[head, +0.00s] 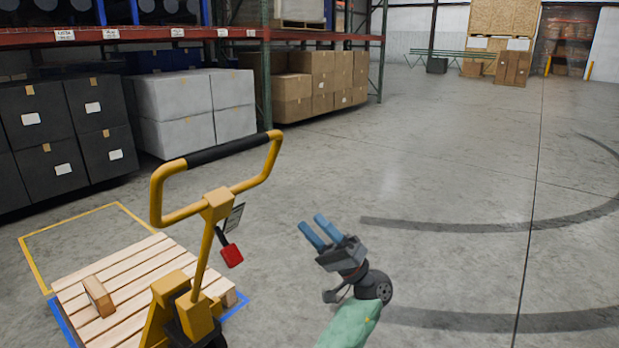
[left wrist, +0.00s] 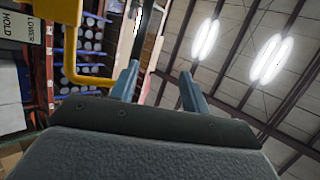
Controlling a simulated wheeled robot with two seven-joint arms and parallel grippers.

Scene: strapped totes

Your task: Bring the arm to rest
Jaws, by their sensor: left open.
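My left gripper (head: 312,232) has blue fingers and shows in the lower middle of the head view. It is raised above the grey floor, to the right of the yellow pallet jack's handle (head: 166,202). Its fingers are apart, with nothing between them. In the left wrist view the two blue fingers (left wrist: 160,82) point toward the ceiling, also apart and empty. The jack handle (left wrist: 68,50) shows at the left of that view. My right gripper is in neither view.
The pallet jack stands at a wooden pallet (head: 120,262) bearing a small wooden block (head: 99,296). Shelving (head: 150,36) with black, white and brown boxes runs along the left and back. Open floor (head: 450,190) lies to the right.

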